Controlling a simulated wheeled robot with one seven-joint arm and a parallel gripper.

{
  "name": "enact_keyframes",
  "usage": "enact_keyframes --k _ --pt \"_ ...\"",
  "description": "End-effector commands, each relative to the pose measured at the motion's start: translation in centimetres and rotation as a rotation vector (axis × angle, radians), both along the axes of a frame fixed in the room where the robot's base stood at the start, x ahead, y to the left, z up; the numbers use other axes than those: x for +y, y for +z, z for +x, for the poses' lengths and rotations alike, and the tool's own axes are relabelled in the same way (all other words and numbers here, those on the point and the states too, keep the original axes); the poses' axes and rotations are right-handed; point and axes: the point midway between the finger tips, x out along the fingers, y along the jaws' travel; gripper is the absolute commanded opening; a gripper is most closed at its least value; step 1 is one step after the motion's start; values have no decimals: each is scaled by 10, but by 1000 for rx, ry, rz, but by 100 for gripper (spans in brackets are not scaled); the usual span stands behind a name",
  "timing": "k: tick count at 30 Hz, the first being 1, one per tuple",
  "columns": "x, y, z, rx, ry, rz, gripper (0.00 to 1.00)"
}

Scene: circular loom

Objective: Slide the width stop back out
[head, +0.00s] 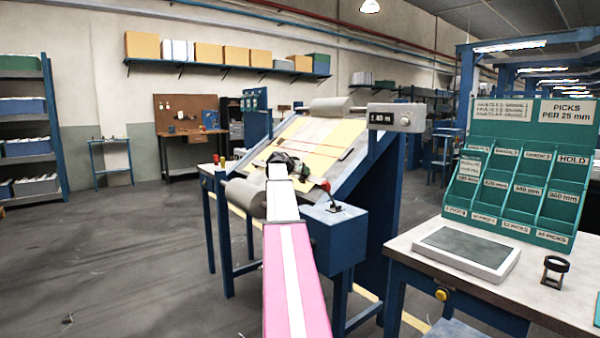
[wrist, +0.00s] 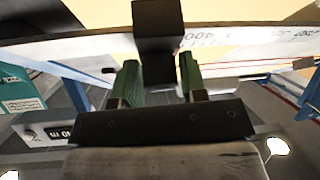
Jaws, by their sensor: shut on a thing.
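The width stop, a black block (wrist: 157,28), shows at the top middle of the wrist view. It sits against a pale ruled scale (wrist: 210,42) with a "400" mark partly visible. My gripper (wrist: 158,82) has its two green fingers on either side of the stop's dark lower part and is shut on it. In the head view my pink and white arm reaches to the sloped inspection board, and my gripper (head: 286,160) is a small dark shape over the yellow cloth (head: 322,137). There the arm and gripper hide most of the stop.
A roller (head: 245,197) lies at the board's near edge beside a blue box (head: 335,235). A grey display unit (head: 396,117) stands at the upper right. A bench with a teal card rack (head: 520,160) and a flat tray (head: 466,253) is at right. Floor at left is open.

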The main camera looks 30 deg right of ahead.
Motion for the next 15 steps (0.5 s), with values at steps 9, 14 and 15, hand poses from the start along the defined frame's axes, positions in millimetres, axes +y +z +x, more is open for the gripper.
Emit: enact_keyframes --k 9,14,15 --pt "0 0 -3 8 -3 -1 57" --pt "3 1 -3 6 -3 -1 57" --pt "6 2 -4 6 -2 -1 57"
